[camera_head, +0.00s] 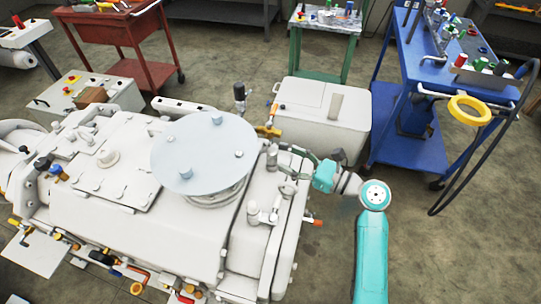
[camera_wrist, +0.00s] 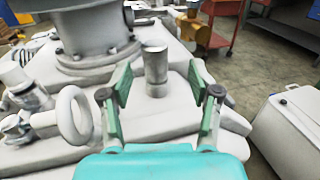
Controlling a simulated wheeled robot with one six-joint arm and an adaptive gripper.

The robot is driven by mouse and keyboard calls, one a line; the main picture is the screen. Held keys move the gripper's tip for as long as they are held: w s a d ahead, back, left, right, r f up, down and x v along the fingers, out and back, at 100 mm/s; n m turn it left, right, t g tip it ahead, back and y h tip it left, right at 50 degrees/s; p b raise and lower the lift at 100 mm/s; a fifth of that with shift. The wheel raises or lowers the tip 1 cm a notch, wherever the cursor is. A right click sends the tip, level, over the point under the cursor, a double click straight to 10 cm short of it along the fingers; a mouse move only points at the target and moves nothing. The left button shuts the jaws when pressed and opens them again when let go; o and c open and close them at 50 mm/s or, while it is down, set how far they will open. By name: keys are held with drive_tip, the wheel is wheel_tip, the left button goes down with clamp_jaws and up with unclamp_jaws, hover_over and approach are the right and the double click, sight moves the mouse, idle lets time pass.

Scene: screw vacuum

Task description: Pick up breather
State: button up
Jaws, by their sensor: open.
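The breather appears to be the short grey metal cylinder (camera_wrist: 155,66) standing upright on the white machine cover. It also shows in the head view (camera_head: 271,156), beside the large round disc. My gripper (camera_wrist: 160,80) is open and empty, with one green-padded finger on each side of the cylinder in the picture. The cylinder stands in the gap, and I cannot tell whether it is fully between the pads or a little beyond them. In the head view my gripper (camera_head: 289,167) reaches in from the right, close to the cylinder.
The disc (camera_head: 203,150) on its flanged neck (camera_wrist: 95,40) rises close by. A ring handle (camera_wrist: 74,116) stands left of my gripper, with valve fittings (camera_head: 262,212) nearby. A white box (camera_head: 318,110), a blue cart (camera_head: 410,140) and a red cart (camera_head: 115,30) stand around the machine.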

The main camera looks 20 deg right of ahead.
sight(272, 151)
drive_tip(key=x, duration=0.5)
drive_tip(key=shift+s+a+r, duration=0.1)
drive_tip(key=shift+s+a, duration=0.1)
drive_tip(key=shift+a, duration=0.1)
drive_tip(key=shift+w+a, duration=0.3)
drive_tip(key=shift+w, duration=0.15)
clamp_jaws()
